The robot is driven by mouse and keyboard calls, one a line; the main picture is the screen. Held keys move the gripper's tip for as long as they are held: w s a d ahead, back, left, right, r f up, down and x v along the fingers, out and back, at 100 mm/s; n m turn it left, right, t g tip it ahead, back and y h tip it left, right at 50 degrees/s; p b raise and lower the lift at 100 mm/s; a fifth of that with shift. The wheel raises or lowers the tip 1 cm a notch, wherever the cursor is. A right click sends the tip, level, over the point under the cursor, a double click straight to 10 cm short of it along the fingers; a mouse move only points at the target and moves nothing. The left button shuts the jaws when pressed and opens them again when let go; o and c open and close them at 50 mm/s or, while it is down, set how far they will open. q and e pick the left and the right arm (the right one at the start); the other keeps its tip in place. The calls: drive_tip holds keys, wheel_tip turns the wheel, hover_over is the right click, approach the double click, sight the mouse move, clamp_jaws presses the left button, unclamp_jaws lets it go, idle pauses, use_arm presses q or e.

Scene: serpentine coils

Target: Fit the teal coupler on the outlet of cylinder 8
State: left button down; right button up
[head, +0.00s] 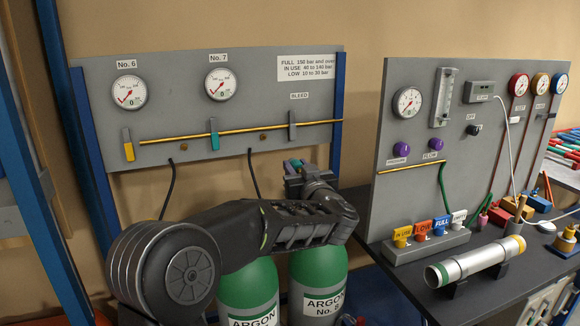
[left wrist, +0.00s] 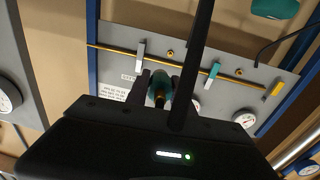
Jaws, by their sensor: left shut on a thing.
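My left gripper (head: 303,172) is above the right-hand green cylinder (head: 318,268), labelled ARGON; its number looks like 8 but is partly cut off. The gripper is shut on the teal coupler (left wrist: 160,81), which shows in the left wrist view between the fingers with a brass-coloured end towards the camera. In the head view the coupler is mostly hidden by the gripper. My left forearm covers the tops of both cylinders, so the outlet of cylinder 8 is hidden. I cannot tell whether the coupler touches it. My right gripper is not in view.
A second green cylinder (head: 248,287) stands to the left. Behind is a grey panel (head: 180,80) with gauges, a brass pipe and valve handles. Right of it, a gauge board (head: 440,140) stands on a dark bench with a metal tube (head: 475,262) and coloured tags.

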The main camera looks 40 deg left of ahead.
use_arm(q)
drive_tip(key=s+d+f+m+t+h, duration=0.1)
drive_tip(key=d+f+m+t+h, duration=0.2)
drive_tip(key=d+f, duration=1)
drive_tip(key=s+d+f+m+t+h, duration=0.2)
drive_tip(key=d+f+m+h, duration=0.5)
drive_tip(key=d+f+h, duration=0.4)
wheel_tip(320, 180, down, 2)
drive_tip(key=shift+s+d+f+t, duration=0.1)
drive_tip(key=shift+s+d+t, duration=0.1)
drive_tip(key=shift+d+t, duration=0.65)
